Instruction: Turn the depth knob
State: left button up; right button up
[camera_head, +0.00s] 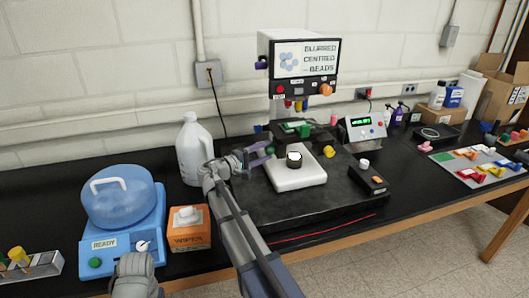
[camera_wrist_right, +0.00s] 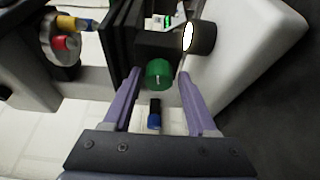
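A microscope-like instrument (camera_head: 297,171) with a white base and a dark platform stands mid-bench. A green knob (camera_head: 270,150) is on its left side, and a yellow knob (camera_head: 329,151) is on its right. Neither knob has a label I can read. My right gripper (camera_head: 262,155) is at the green knob. In the right wrist view, the purple fingers of my right gripper (camera_wrist_right: 157,84) are open, one on each side of the green knob (camera_wrist_right: 158,75), with visible gaps. My left gripper is out of view; only a grey arm part shows at lower left.
A screen (camera_head: 306,59) reading "BLURRED CENTRED BEADS" tops the instrument. A white jug (camera_head: 192,150), a wipes box (camera_head: 188,230) and a blue bath (camera_head: 121,207) stand left. A small remote (camera_head: 368,178) and a digital display box (camera_head: 363,128) stand right.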

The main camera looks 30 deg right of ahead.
jog(key=shift+o, duration=0.9)
jog(key=s+a, duration=0.1)
jog(key=a, duration=0.6)
jog(key=shift+a, duration=0.35)
jog(key=w+m+g, duration=0.1)
jog(key=m+g, duration=0.1)
jog(key=m, duration=0.2)
jog(key=w+m+g, duration=0.1)
jog(key=m+g, duration=0.1)
jog(key=m, duration=0.3)
jog(key=w+m+g, duration=0.1)
jog(key=m+g, duration=0.2)
jog(key=m, duration=0.2)
jog(key=shift+w+d, duration=0.2)
jog(key=shift+d, duration=0.1)
jog(key=shift+x, duration=3.85)
